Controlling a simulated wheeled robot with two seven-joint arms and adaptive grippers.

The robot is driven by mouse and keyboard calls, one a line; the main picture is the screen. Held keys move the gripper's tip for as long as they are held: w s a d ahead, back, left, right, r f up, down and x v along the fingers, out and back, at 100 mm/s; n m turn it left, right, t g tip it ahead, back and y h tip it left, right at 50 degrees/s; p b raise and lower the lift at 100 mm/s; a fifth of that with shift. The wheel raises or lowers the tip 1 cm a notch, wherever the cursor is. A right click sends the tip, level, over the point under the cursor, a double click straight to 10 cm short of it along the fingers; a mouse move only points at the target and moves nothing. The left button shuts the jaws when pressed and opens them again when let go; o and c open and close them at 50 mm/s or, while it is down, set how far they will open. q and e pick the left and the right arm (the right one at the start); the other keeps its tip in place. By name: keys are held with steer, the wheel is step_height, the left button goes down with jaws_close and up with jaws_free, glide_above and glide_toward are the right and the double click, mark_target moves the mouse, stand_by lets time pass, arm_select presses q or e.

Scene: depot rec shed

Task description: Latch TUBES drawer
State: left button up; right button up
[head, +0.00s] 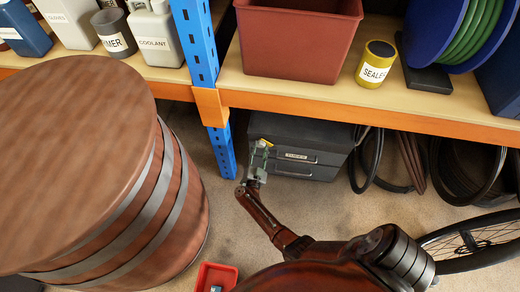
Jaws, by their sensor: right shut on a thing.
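A dark grey drawer unit (318,133) stands on the floor under the shelf. Its upper drawer front (322,159) carries a small white label that seems to read TUBES, and looks pushed in. My right gripper (260,157) is at the left end of the drawer unit's front. It is shut on a small part there, which may be the drawer's latch; the fingers hide most of it. A small yellow spot shows just above the fingers. I cannot see whether the latch is fastened. My left gripper is not in view.
A big wooden barrel (80,150) fills the left side. A blue post (200,60) stands between barrel and drawer unit. The orange shelf edge (370,118) runs above. Tyres (465,165) hang at right; a wheel (475,240) and red tray (217,274) are lower down.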

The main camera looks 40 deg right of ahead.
steer(key=shift+a+f+m, duration=0.1)
steer(key=shift+f+m, duration=0.05)
steer(key=shift+m, duration=1.75)
steer(key=shift+m+b, duration=0.35)
steer(key=shift+m, duration=0.55)
steer(key=m, duration=0.3)
steer(key=shift+m+b, duration=0.3)
steer(key=shift+b, duration=0.05)
steer(key=shift+m, duration=0.8)
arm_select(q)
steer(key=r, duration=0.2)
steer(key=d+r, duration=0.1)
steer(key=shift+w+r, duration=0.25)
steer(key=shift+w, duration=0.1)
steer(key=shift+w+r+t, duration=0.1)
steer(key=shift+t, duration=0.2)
